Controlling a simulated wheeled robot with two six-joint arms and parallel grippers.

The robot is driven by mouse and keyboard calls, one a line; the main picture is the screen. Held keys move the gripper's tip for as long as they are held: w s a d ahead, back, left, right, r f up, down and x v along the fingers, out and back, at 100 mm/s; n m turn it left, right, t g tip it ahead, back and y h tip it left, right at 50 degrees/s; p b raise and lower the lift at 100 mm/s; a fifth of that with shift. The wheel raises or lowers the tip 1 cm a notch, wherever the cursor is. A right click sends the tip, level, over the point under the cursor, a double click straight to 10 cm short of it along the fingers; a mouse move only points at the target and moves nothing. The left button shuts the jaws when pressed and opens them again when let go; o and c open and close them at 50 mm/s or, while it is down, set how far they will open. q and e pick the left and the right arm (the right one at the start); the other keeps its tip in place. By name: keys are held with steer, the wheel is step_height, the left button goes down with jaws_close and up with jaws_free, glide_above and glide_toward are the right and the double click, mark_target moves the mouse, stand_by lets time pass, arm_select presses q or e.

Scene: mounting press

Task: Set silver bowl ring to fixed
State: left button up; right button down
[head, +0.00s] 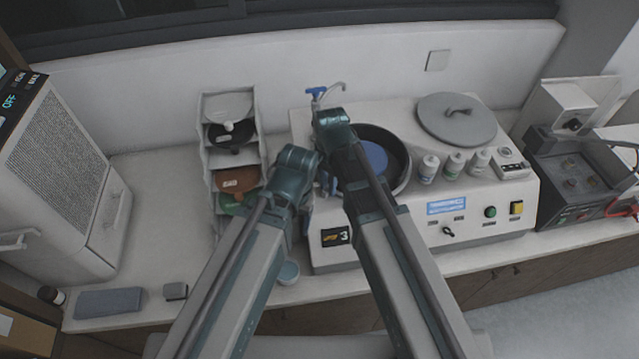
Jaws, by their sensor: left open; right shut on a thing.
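The silver bowl ring (407,179) is the metal rim around the dark round bowl on the white machine (460,221). A blue disc (375,157) shows inside the bowl. My arms cover the ring's left and front parts. My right gripper (322,112) is at the bowl's upper left, close to the blue-handled tap (316,92). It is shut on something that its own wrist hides. My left gripper (318,180) is lower, beside the bowl's left side, and is open. Its fingertips are mostly hidden. I cannot tell whether either gripper touches the ring.
A round grey lid (457,119) lies on the machine at the back right. Several white bottles (428,168) stand right of the bowl. A rack (207,130) of discs stands left of the machine. A small cup (288,272) sits in front.

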steer(key=shift+s+d+n, duration=0.3)
steer(key=shift+s+d, duration=0.15)
steer(key=shift+d, duration=0.1)
steer(key=shift+s+d, duration=0.25)
arm_select(q)
steer(key=shift+s+a, duration=0.15)
steer(key=shift+a, duration=0.15)
arm_select(e)
steer(key=shift+s+d+n, duration=0.4)
steer(key=shift+d+n, duration=0.45)
steer(key=shift+s+d+n, duration=0.4)
steer(key=shift+d+n, duration=0.4)
steer(key=shift+n, duration=0.05)
steer(key=c, duration=0.8)
jaws_free()
steer(key=shift+d, duration=0.1)
arm_select(q)
steer(key=shift+d, duration=0.1)
arm_select(e)
steer(key=shift+o, duration=0.2)
arm_select(q)
step_height(320, 180, up, 14)
steer(key=p, duration=1.3)
steer(key=shift+n+p, duration=0.3)
steer(key=shift+p, duration=0.1)
arm_select(e)
step_height(320, 180, up, 14)
